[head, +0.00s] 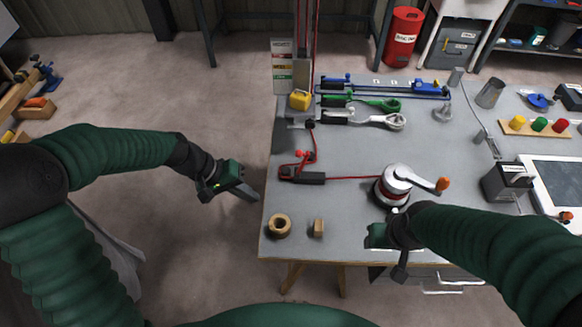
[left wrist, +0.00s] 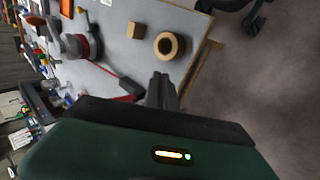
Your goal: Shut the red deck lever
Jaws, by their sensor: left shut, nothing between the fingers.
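The red deck lever (head: 301,156) is a small red handle near the left edge of the bench. It appears raised from a dark fitting (head: 311,178) that a red rope runs through. The fitting also shows in the left wrist view (left wrist: 132,88), just left of the fingers; the lever itself is not clear there. My left gripper (head: 250,194) is shut and empty, off the bench's left edge, left of and apart from the lever. Its closed fingers show in the left wrist view (left wrist: 162,82). My right gripper (head: 399,272) is at the bench's front edge; its fingers are unclear.
A winch (head: 396,184) with an orange-ended handle stands right of the lever. A wooden ring (head: 279,225) and small block (head: 318,228) lie in front. Behind are a yellow block (head: 300,100) and white (head: 394,122), green (head: 391,105) and blue (head: 428,89) rigging pieces.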

